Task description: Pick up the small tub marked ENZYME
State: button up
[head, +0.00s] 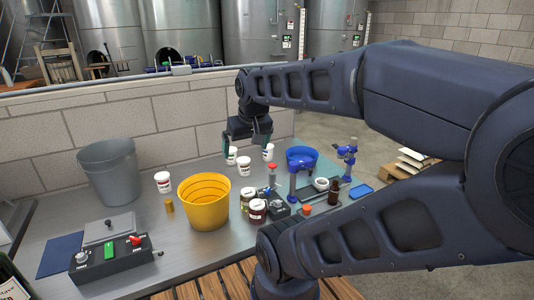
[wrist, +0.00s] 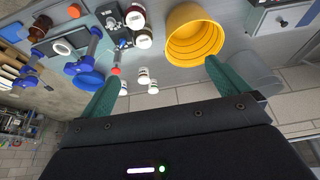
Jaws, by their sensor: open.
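Several small white tubs with reddish labels stand on the grey bench; the lettering is too small to read, so I cannot tell which is ENZYME. In the head view one tub (head: 244,166) is below my gripper (head: 247,143), others (head: 231,156) (head: 268,152) are near its fingers, and another tub (head: 163,182) stands apart to the left. My gripper is open and empty, fingers pointing down. In the wrist view three tubs (wrist: 144,75) (wrist: 153,87) (wrist: 123,88) show between the green fingers or close to the left one; the gripper (wrist: 162,74) touches none visibly.
A yellow bucket (head: 204,203) and grey bin (head: 110,172) stand to the left. Jars (head: 257,211), a blue funnel stand (head: 301,158), a brown bottle (head: 334,191) and a control box (head: 112,260) crowd the bench (head: 60,214). A block wall (head: 60,140) runs behind.

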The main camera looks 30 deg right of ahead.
dwell(0.4)
jog(key=c, duration=0.3)
